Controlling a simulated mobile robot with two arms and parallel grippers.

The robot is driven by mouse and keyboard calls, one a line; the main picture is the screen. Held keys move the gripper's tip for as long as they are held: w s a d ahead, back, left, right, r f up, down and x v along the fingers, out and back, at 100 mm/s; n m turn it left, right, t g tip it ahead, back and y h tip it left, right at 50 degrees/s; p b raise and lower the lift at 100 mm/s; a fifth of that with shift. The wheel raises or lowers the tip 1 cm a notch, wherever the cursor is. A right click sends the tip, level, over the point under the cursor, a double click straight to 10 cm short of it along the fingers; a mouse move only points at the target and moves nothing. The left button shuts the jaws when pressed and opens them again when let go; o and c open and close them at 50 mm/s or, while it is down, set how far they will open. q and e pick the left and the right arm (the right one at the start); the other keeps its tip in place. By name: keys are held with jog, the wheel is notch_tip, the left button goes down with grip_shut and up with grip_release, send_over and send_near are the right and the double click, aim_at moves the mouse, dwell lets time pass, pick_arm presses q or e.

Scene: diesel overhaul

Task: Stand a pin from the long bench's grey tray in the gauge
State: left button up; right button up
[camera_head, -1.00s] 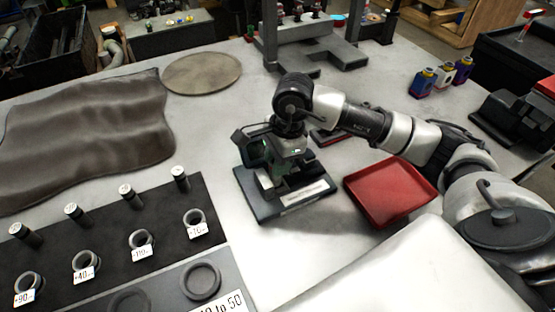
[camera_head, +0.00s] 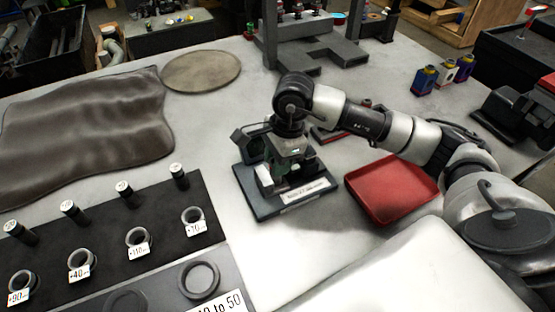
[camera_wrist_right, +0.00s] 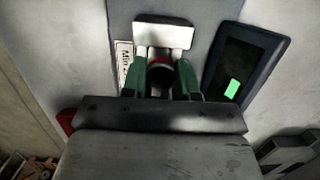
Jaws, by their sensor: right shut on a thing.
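The gauge (camera_head: 299,204) has a dark base with a white label and stands on the bench right of centre. Its dark display (camera_wrist_right: 236,80), showing a green patch, is in the wrist view. My right gripper (camera_head: 292,166) is low over the gauge, pointing down. In the wrist view its green fingers (camera_wrist_right: 162,80) are shut on a dark, round-ended pin (camera_wrist_right: 161,76) with a reddish rim. The pin's lower end is hidden, so I cannot tell whether it touches the gauge. A white block (camera_wrist_right: 164,34) lies just beyond the fingers. My left gripper is out of view.
A black mat (camera_head: 110,232) at lower left carries dark white-topped pins and labelled rings. A grey tray (camera_head: 170,291) with round rings lies below it. A red tray (camera_head: 390,190) is right of the gauge. A brown cloth (camera_head: 85,135) and round disc (camera_head: 201,71) lie behind.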

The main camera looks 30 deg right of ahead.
jog(key=o, duration=1.4)
jog(key=shift+r, duration=0.1)
jog(key=shift+a+p+v, duration=0.25)
jog(key=shift+p+v, duration=0.45)
jog(key=shift+v, duration=0.6)
jog(key=shift+a+p+v, duration=0.3)
jog(key=shift+p+v, duration=0.45)
jog(key=shift+v, duration=0.55)
jog(key=shift+a+p+v, duration=0.25)
jog(key=shift+p+v, duration=0.45)
jog(key=shift+v, duration=0.55)
jog(key=shift+r, duration=0.2)
